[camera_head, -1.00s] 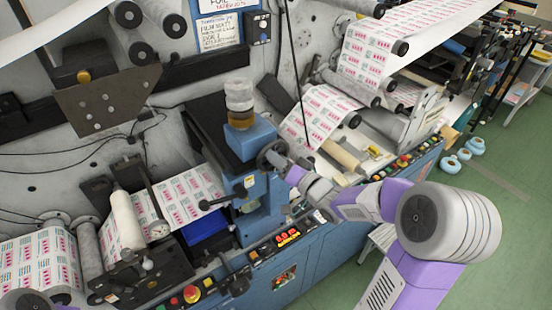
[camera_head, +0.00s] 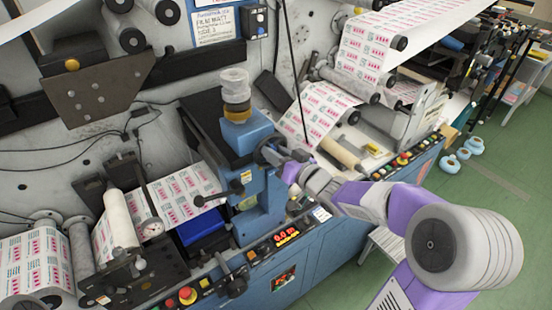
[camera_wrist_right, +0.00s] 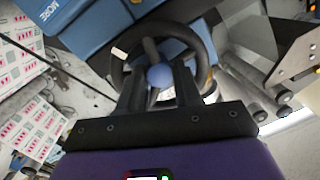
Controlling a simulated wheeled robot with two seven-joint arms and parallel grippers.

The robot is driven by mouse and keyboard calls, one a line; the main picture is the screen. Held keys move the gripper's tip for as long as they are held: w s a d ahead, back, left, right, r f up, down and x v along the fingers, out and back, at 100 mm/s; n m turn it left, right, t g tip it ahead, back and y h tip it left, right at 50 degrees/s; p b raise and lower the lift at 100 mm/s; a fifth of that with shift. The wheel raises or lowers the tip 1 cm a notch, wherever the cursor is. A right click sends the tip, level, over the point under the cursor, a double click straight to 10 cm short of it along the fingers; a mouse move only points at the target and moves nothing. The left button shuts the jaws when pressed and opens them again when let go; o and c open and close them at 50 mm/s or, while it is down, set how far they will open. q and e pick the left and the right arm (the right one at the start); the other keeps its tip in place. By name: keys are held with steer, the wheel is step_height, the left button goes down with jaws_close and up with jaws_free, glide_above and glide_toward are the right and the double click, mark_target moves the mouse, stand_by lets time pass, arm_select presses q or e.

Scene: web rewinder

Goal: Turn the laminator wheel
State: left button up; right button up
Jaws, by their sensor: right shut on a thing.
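The laminator wheel (camera_head: 264,150) is a small dark handwheel on the side of the blue machine block in the middle of the head view. In the right wrist view it is a black ring (camera_wrist_right: 118,72) with a blue round hub (camera_wrist_right: 160,76). My right gripper (camera_head: 275,157) reaches it from the right. In the right wrist view its two dark fingers (camera_wrist_right: 158,88) lie either side of the hub, shut on the wheel's inner part. The exact contact is partly hidden. My left gripper is not in view.
Blue block (camera_head: 250,135) carries the wheel, with a clear cup on top. A button panel (camera_head: 285,238) runs along the front below. Printed web and rollers (camera_head: 345,162) lie behind.

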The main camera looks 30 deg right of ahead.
steer(key=shift+a+n+b, duration=0.1)
steer(key=shift+n+b, duration=1.15)
steer(key=shift+n, duration=0.65)
steer(key=o, duration=0.6)
steer(key=shift+o, duration=0.7)
steer(key=shift+w, duration=0.15)
steer(key=v, duration=0.7)
steer(key=shift+s+p, duration=0.3)
